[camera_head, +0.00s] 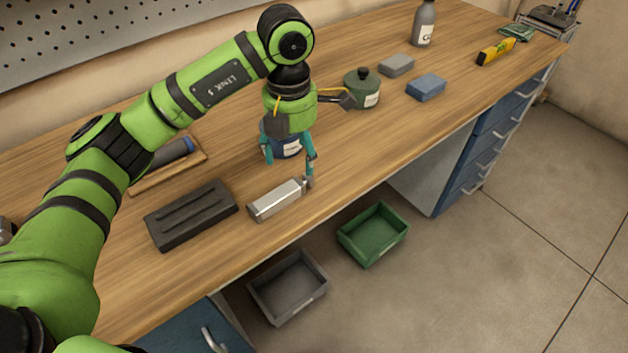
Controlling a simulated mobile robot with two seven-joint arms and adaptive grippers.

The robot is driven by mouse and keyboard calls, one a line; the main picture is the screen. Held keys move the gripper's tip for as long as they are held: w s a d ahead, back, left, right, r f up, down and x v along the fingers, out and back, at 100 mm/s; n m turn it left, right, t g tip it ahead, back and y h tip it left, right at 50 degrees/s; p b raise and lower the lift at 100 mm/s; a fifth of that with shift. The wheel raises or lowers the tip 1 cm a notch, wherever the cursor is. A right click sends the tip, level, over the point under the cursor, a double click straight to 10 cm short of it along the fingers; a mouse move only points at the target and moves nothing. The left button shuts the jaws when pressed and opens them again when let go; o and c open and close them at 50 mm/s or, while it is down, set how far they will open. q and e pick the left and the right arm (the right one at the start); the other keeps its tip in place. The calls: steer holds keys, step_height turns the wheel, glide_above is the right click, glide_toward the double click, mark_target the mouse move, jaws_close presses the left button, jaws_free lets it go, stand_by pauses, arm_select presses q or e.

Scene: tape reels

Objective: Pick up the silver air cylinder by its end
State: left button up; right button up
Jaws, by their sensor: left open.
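The silver air cylinder (276,201) lies on the wooden bench near its front edge, with its narrower end pointing right. My left gripper (289,164) hangs over the bench with its teal fingers spread open. Its right fingertip is close to the cylinder's right end; I cannot tell whether it touches. No object is held between the fingers. My right gripper is not in the view.
A dark grooved block (190,215) lies left of the cylinder. A blue container (287,147) stands behind the fingers, partly hidden. A green lidded pot (362,89) stands behind right. Grey (289,320) and green (374,262) bins sit below the bench edge.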

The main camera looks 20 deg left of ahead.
mark_target(296, 178)
arm_select(q)
steer(key=f, duration=0.1)
steer(key=f+p, duration=0.1)
steer(key=f, duration=0.1)
steer(key=shift+s+a+p, duration=0.15)
steer(key=shift+s+p, duration=0.15)
steer(key=shift+s, duration=0.05)
steer(key=f, duration=0.2)
steer(key=f+p, duration=0.1)
steer(key=shift+w+d+f, duration=0.2)
steer(key=shift+d+f, duration=0.05)
steer(key=shift+f, duration=0.25)
steer(key=c, duration=1.5)
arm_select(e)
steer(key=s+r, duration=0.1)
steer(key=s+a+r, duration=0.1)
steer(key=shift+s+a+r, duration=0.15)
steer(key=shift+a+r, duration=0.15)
